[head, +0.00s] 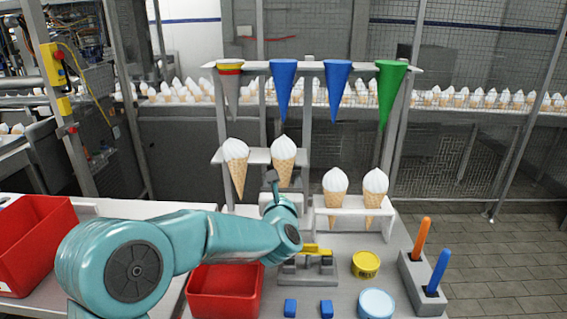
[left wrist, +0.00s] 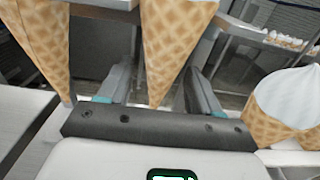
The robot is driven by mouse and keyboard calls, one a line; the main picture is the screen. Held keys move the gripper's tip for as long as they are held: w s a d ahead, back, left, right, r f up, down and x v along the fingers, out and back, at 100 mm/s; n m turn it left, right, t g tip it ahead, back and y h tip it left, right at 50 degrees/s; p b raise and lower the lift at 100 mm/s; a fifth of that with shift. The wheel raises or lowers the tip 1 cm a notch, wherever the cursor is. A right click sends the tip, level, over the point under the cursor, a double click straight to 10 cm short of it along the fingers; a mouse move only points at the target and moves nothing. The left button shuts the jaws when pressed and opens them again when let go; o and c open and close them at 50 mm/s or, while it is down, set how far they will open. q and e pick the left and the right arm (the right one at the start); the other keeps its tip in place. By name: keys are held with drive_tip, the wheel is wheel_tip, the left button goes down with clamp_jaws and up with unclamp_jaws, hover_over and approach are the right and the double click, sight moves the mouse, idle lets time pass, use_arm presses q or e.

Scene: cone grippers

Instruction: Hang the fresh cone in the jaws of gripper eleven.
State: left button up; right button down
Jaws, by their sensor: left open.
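Several ice-cream cones with white swirls sit in two low holders: two on the left shelf, a left cone (head: 238,172) and a right cone (head: 284,161), and two in the right stand, a left cone (head: 335,187) and a right cone (head: 374,190). I cannot tell which is the fresh one. My left gripper (head: 274,183) is open just below the left shelf. In the left wrist view, its open fingers (left wrist: 160,80) flank the tip of a waffle cone (left wrist: 174,38), apparently not gripping it. Gripper eleven is not identifiable. My right gripper is out of view.
An upper rack (head: 310,66) holds a banded grey cone (head: 230,90), two blue ones (head: 284,88) and a green one (head: 388,92). Red bins (head: 225,290), a yellow tub (head: 366,264), a light-blue tub (head: 376,303) and a holder with coloured sticks (head: 421,285) stand in front.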

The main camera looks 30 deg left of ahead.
use_arm(q)
drive_tip(key=c, duration=0.8)
drive_tip(key=shift+r, duration=0.2)
drive_tip(key=shift+r+b, duration=0.3)
drive_tip(key=shift+s, duration=0.1)
